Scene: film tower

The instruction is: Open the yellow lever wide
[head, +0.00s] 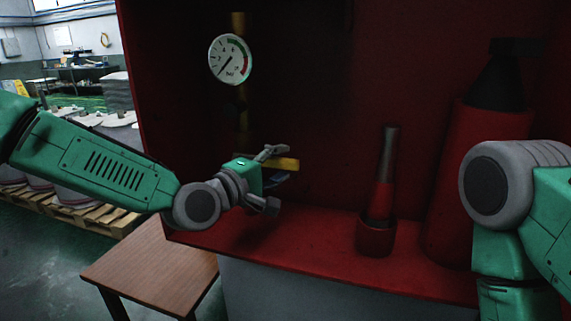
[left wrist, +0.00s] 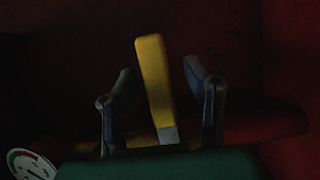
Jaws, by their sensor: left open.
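The yellow lever (head: 285,164) sticks out to the right at my left gripper, inside the red cabinet below the gauge. In the left wrist view the yellow lever (left wrist: 154,78) stands nearly upright, tilted slightly, between the two fingers. My left gripper (head: 282,167) is open around the lever, and it also shows in the left wrist view (left wrist: 160,85). A dark gap shows on each side of the lever, so the fingers look apart from it. The lever's base and valve are mostly hidden behind the gripper. My right arm shows at the right, but its gripper is out of view.
A round pressure gauge (head: 230,59) sits on a brass pipe (head: 239,24) above the lever. A red nozzle (head: 384,190) stands in a holder right of it, with a red extinguisher (head: 488,150) farther right. A wooden table (head: 150,268) stands at lower left.

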